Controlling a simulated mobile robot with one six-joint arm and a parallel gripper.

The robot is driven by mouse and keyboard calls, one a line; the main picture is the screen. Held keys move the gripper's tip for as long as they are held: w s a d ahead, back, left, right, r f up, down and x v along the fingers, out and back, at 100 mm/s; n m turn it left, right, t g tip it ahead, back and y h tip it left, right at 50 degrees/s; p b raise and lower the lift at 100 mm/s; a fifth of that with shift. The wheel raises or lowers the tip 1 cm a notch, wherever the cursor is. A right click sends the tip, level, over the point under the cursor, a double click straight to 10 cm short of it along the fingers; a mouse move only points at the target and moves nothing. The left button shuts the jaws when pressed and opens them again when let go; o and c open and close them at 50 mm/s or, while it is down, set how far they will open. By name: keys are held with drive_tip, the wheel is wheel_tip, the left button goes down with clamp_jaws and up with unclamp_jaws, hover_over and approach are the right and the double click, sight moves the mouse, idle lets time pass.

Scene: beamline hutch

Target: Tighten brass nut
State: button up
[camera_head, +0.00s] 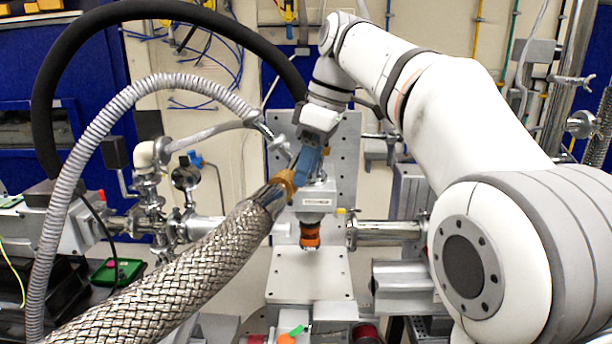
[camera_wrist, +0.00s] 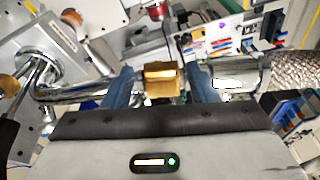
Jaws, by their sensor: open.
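The brass nut (camera_head: 284,182) is at the end of the braided metal hose (camera_head: 165,270), just past its smooth silver collar (camera_head: 271,197). In the wrist view the nut (camera_wrist: 162,80) sits between my two blue fingers, with a visible gap on each side. My gripper (camera_wrist: 160,84) is open around the nut and appears apart from it. In the head view my gripper (camera_head: 305,168) reaches down from the upper right to the nut, and its fingers partly overlap it. A bent silver tube (camera_wrist: 72,91) runs left of the nut in the wrist view.
A grey corrugated hose (camera_head: 105,125) and a thick black hose (camera_head: 45,95) arch at the left. An orange-and-black nozzle (camera_head: 310,233) hangs below my gripper over a light metal plate (camera_head: 310,280). A horizontal steel pipe (camera_head: 385,230) lies to the right.

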drive_tip(key=shift+v, duration=2.65)
drive_tip(key=shift+f, duration=0.1)
drive_tip(key=s+d+f+m+t+h+b, duration=0.1)
drive_tip(key=s+d+f+m, duration=0.3)
drive_tip(key=f, duration=0.8)
drive_tip(key=s+d+f+m+t+h+b, duration=0.1)
drive_tip(key=s+d+f+m+b, duration=0.3)
drive_tip(key=s+f, duration=0.5)
drive_tip(key=s+d+f+m+t+h+b, duration=0.1)
drive_tip(key=s+d+f+m+b, duration=0.2)
drive_tip(key=f, duration=1.3)
drive_tip(key=s+d+m, duration=0.2)
drive_tip(key=s+m, duration=0.1)
drive_tip(key=s, duration=0.1)
drive_tip(key=shift+f+m, duration=0.4)
drive_tip(key=shift+c, duration=0.4)
